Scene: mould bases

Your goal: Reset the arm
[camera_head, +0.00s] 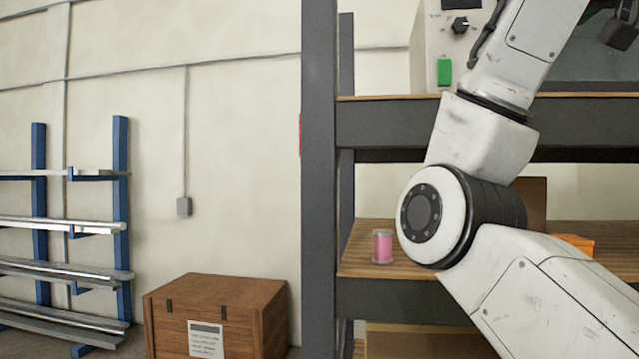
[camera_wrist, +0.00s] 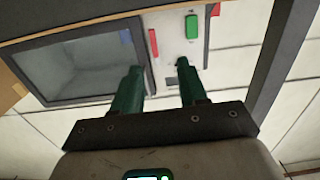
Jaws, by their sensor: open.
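My arm (camera_head: 470,190) crosses the right half of the head view, bent in front of the shelving rack, with its upper part rising past the top edge. My gripper (camera_wrist: 160,68) shows in the wrist view. Its two green fingers stand apart with nothing between them. I cannot tell the exact gap between fingers and panel. I cannot make out my gripper clearly in the head view.
The rack's dark post (camera_head: 320,180) stands left of my arm. A pink spool (camera_head: 382,246) sits on the lower shelf close to my elbow; an orange item (camera_head: 572,243) is partly hidden behind my arm. A wooden crate (camera_head: 215,310) and a blue bar rack (camera_head: 121,210) stand left.

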